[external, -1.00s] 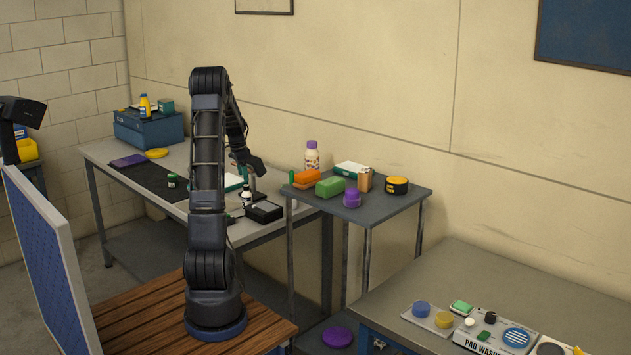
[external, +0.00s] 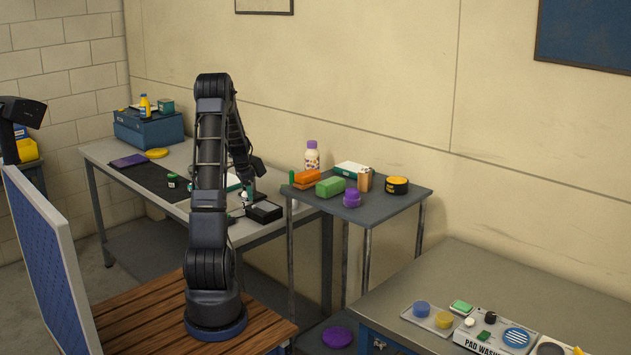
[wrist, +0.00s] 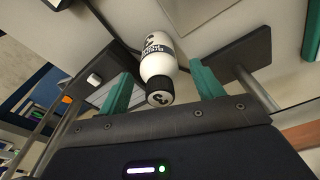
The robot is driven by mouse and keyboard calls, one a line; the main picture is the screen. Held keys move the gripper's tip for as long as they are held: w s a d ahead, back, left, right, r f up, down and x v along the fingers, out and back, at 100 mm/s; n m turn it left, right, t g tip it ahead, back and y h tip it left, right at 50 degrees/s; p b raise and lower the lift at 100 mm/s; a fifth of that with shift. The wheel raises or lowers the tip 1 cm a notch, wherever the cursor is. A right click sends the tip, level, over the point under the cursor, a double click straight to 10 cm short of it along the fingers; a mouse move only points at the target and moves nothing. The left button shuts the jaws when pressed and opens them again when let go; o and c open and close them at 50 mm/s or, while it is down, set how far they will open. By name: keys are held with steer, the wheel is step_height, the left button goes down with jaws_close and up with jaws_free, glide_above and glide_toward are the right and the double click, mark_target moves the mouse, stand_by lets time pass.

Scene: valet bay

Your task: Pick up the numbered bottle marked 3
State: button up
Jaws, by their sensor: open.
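The numbered bottle (wrist: 157,66) is white with black lettering and a black cap marked 3. In the wrist view it lies between the two teal fingers of my gripper (wrist: 160,78), with bare space on both sides of it. My gripper is open. In the external view my gripper (external: 248,188) is low over the front right end of the long workbench, and the bottle is mostly hidden by it there.
A black open box (external: 264,212) sits just right of my gripper on the workbench (external: 185,205). A small green-labelled jar (external: 172,180) is to the left.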

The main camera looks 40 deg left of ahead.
steer(key=c, duration=1.2)
steer(key=shift+o, duration=0.2)
steer(key=shift+r, duration=0.1)
